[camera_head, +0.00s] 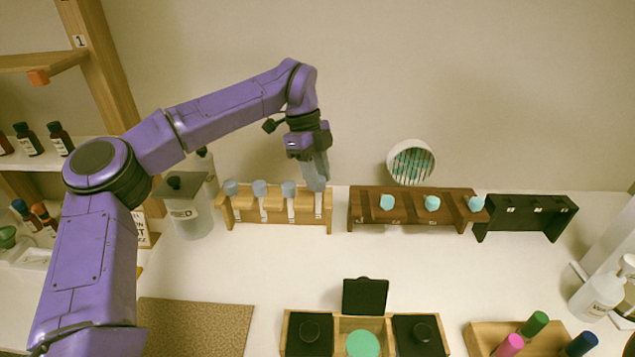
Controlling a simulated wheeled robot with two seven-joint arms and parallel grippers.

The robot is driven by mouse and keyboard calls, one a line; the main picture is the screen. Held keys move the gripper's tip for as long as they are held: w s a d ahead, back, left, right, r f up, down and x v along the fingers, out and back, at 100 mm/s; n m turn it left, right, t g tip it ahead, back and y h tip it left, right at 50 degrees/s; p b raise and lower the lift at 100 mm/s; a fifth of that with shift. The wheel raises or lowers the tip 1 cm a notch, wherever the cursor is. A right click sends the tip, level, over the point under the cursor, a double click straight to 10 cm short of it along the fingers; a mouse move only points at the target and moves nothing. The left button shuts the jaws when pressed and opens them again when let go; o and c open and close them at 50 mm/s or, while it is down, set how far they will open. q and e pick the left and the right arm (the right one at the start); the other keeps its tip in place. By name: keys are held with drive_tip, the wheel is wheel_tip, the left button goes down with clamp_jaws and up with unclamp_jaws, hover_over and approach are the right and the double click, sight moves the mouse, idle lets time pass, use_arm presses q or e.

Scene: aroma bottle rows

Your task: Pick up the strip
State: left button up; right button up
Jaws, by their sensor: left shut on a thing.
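A light wooden rack (272,221) stands at the back, left of centre. It holds a row of grey-topped pieces (260,189) with narrow white strip-like fronts. My left gripper (317,183) points down over the rack's right end. It is shut on the rightmost piece (318,206), whose top its fingers cover; the white lower part shows below them, still at the rack. A round white cup (392,163) with several thin pale strips stands to the right of the gripper, apart from it. My right gripper is not in view.
A dark brown rack (365,206) with teal-topped pieces and an empty black rack (525,208) stand to the right. A lidded jar (190,215) is at the left. A compartment tray (340,318) and capped bottles are in front. The middle table is clear.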

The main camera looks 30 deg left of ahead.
use_arm(q)
wheel_tip(320, 180, up, 16)
drive_tip(key=p, duration=0.1)
drive_tip(key=shift+r, duration=0.25)
drive_tip(key=shift+f, duration=0.15)
idle(1.2)
